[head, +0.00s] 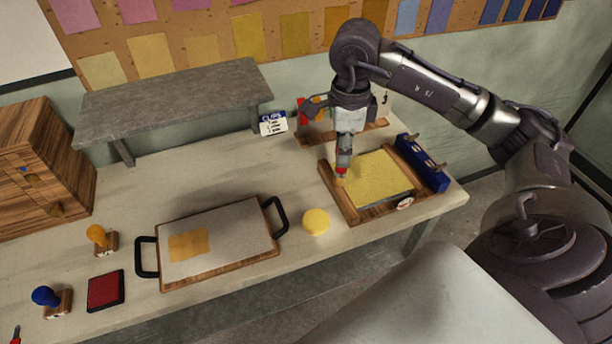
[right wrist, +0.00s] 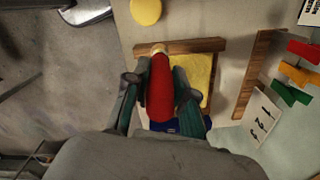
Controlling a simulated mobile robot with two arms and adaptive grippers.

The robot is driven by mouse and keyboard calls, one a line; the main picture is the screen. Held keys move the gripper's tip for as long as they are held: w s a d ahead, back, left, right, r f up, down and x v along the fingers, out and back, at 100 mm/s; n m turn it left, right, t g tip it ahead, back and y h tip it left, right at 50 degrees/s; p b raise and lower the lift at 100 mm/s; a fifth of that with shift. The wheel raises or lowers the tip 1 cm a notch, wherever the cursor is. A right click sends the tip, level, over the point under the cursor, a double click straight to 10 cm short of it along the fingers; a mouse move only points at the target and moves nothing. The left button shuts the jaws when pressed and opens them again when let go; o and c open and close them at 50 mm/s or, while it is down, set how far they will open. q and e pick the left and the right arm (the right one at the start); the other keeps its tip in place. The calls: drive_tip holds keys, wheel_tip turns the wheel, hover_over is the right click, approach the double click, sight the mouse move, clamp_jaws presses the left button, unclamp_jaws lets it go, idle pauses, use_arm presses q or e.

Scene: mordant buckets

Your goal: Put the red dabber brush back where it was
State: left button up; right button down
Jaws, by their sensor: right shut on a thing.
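The red dabber brush (head: 341,170) is in my right gripper (head: 344,155), handle up and pale tip down. Its tip is over or near the left side of the wooden tray (head: 378,211) that holds a yellow sheet (head: 372,180); I cannot tell whether it touches. In the right wrist view the fingers (right wrist: 157,82) are shut around the red handle (right wrist: 160,95), and the tip shows against the tray's wooden edge. A blue holder (head: 424,165) stands along the tray's right side. My left gripper is not in view.
A framed board with black handles (head: 215,235), a yellow round thing (head: 315,221), orange (head: 97,234) and blue (head: 45,296) stamps and a red pad (head: 105,291) are on the table. Behind are a grey shelf (head: 175,95), a small card (head: 272,123) and a wooden rail (right wrist: 258,75) with coloured pieces.

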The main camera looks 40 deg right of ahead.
drive_tip(key=w+a+f+p, duration=0.1)
drive_tip(key=w+f+p, duration=0.1)
drive_tip(key=w+f, duration=0.1)
drive_tip(key=w+f+p, duration=0.2)
drive_tip(key=w+f, duration=0.2)
drive_tip(key=w+a+f+p, duration=0.1)
drive_tip(key=w+f+p, duration=0.1)
drive_tip(key=w+f, duration=0.1)
drive_tip(key=shift+w+a+f, duration=0.3)
drive_tip(key=shift+w+a, duration=0.05)
drive_tip(key=shift+w, duration=0.05)
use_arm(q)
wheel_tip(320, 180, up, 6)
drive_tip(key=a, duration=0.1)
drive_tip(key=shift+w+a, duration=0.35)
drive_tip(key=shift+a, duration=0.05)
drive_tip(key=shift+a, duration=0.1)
use_arm(e)
drive_tip(key=shift+f, duration=0.25)
drive_tip(key=c, duration=1)
unclamp_jaws()
drive_tip(key=shift+r, duration=0.1)
drive_tip(key=shift+o, duration=0.2)
